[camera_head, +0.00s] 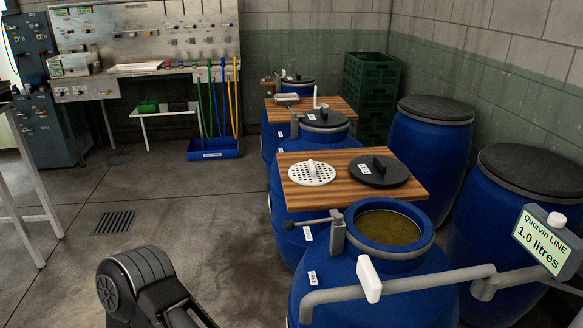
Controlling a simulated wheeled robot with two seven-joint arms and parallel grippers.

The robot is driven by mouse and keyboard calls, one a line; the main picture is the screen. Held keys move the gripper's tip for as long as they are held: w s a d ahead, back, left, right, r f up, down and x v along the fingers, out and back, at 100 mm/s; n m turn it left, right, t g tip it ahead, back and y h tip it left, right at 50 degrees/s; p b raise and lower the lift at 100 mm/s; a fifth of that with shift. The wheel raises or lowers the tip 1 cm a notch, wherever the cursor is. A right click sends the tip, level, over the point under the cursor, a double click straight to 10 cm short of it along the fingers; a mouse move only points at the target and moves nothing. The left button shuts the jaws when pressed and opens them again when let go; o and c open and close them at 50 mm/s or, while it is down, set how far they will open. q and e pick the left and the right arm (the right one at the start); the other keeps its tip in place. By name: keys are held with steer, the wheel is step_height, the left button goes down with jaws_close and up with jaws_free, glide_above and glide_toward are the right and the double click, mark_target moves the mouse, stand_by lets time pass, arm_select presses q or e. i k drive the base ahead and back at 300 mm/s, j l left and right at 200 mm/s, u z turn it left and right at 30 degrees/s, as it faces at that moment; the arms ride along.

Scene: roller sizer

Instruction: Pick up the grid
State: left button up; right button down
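The grid, which I take to be a round white perforated plate (312,173) with an upright knob in its middle, lies flat on a wooden board (340,197). Its holes and knob show clearly, and nothing covers it. A black round lid (379,172) with a handle lies beside it on the right of the same board. A dark link of my arm shows at the bottom left, well apart from the grid. Neither gripper's fingers can be seen in the head view.
An open blue barrel (388,226) holding brownish liquid stands in front of the board, with a grey pipe (400,285) across it. A "1.0 litres" sign (541,240) stands at right. Closed barrels (430,150) line the wall. The left floor is largely clear around a drain (113,222).

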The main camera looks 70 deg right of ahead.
mark_target(310, 173)
steer(key=i+l+z, duration=0.15)
steer(key=i+z, duration=0.25)
steer(key=i, duration=0.15)
steer(key=i+z, duration=0.4)
steer(key=i, duration=0.2)
steer(key=i+j+z, duration=0.25)
steer(key=i+z, duration=0.15)
steer(key=i, duration=0.15)
steer(key=i+z, duration=0.15)
steer(key=i, duration=0.95)
steer(key=z, duration=3.45)
